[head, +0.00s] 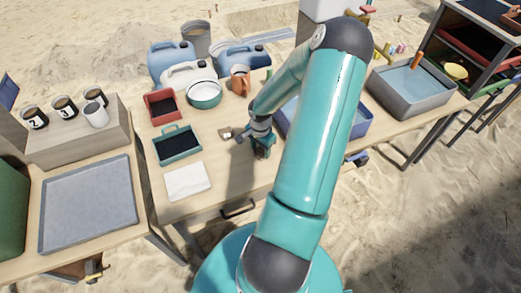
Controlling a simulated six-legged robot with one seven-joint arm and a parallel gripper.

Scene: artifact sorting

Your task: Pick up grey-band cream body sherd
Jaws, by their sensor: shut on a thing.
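My gripper (238,135) is over the middle of the wooden table, at the end of my teal arm. It is shut on a small cream and brown piece, the grey-band cream body sherd (226,133), which shows just left of the fingertips. The sherd is too small here to make out its grey band, and I cannot tell whether it is clear of the table top.
Left of my gripper are a teal tray (176,158), a red tray (148,106) and a white pad (187,182). Behind stand a white-and-teal bowl (204,94), an orange mug (240,84) and jerrycans (170,58). A blue bin (357,135) is partly hidden by my arm.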

